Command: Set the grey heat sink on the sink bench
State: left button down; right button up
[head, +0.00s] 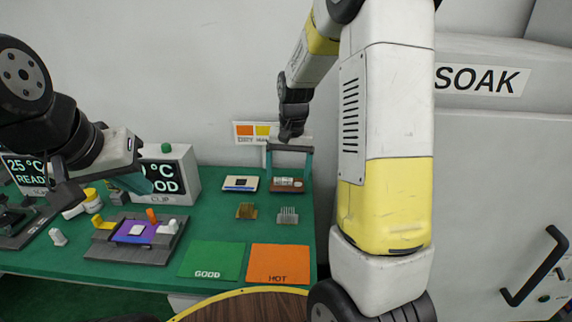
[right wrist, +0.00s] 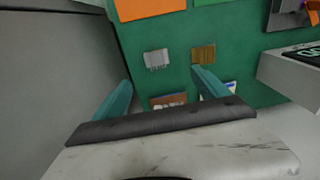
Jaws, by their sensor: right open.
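The grey heat sink (head: 287,215) stands on the green table near its right side; it also shows in the right wrist view (right wrist: 157,60). My right gripper (head: 289,172) is open and empty above the table, behind the grey heat sink. In the right wrist view its two teal fingers (right wrist: 162,80) are spread, with the heat sink beyond them. A grey fixture (head: 100,245) with a purple plate, a pale block and an orange lever is at the left; it may be the sink bench, but no label shows. My left gripper (head: 105,187) hangs above and behind it; its jaw opening is unclear.
A gold heat sink (head: 247,211) stands left of the grey one. Two small trays (head: 240,183) lie behind them. A green GOOD mat (head: 212,260) and orange HOT mat (head: 279,263) lie in front. A CLIP display box (head: 180,180) stands behind the fixture. A grey SOAK cabinet (head: 480,170) is at right.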

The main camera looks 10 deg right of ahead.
jog(key=s+a+r+n+t, duration=0.1)
jog(key=s+r+t, duration=0.1)
jog(key=s+r, duration=0.6)
jog(key=s+a+r+n+t+y, duration=0.1)
jog(key=s+r+n+t, duration=0.1)
jog(key=s+r, duration=0.6)
jog(key=s+t, duration=0.1)
jog(key=s, duration=0.5)
jog(key=shift+a+y, duration=0.15)
jog(key=shift+y, duration=0.15)
